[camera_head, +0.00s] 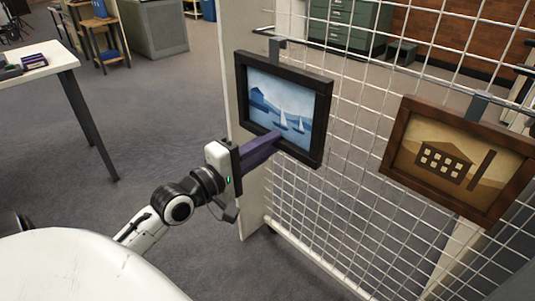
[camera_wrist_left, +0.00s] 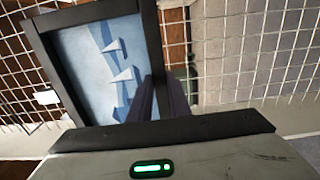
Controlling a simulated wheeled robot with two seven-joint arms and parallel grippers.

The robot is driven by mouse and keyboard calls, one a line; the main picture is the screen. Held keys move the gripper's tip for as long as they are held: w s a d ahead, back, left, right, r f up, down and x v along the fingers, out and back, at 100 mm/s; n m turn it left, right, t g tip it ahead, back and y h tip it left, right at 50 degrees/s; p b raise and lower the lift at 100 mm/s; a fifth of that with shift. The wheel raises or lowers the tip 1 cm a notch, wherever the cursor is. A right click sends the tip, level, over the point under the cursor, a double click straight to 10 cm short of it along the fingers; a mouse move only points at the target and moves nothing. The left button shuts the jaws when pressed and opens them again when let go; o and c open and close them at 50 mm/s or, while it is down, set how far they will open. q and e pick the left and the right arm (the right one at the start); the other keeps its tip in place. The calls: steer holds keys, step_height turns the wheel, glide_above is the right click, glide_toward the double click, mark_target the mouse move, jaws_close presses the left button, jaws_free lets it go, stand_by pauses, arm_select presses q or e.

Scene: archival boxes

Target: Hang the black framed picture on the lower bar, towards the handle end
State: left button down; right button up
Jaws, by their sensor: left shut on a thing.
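The black framed picture (camera_head: 286,102) shows white sailboats on blue water. It is upright in front of the wire mesh panel, and a grey hanger (camera_head: 276,46) stands up from its top edge near a dark bar (camera_head: 345,52). I cannot tell whether the hanger rests on that bar. My left gripper (camera_head: 270,142) is shut on the picture's lower frame edge with its purple fingers. The picture also shows tilted in the left wrist view (camera_wrist_left: 98,62), with the fingers at its edge. My right gripper is not in view.
A brown framed picture (camera_head: 458,158) with a building hangs on the mesh panel (camera_head: 335,215) to the right. A pale end post (camera_head: 238,75) stands at the panel's left. A white table (camera_head: 40,66) is at far left. The grey floor between is clear.

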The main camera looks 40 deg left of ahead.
arm_select(q)
steer(key=shift+w+d+r+b, duration=0.15)
steer(key=shift+w+b, duration=0.2)
steer(key=shift+w, duration=1.45)
steer(key=shift+w+d+b, duration=0.1)
steer(key=shift+w+b, duration=0.3)
steer(key=shift+w, duration=0.85)
steer(key=shift+w+d+b, duration=0.1)
steer(key=shift+w+b, duration=0.25)
steer(key=shift+w, duration=0.9)
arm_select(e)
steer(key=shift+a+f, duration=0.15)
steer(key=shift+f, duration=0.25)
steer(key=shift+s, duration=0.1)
arm_select(q)
steer(key=shift+w, duration=0.2)
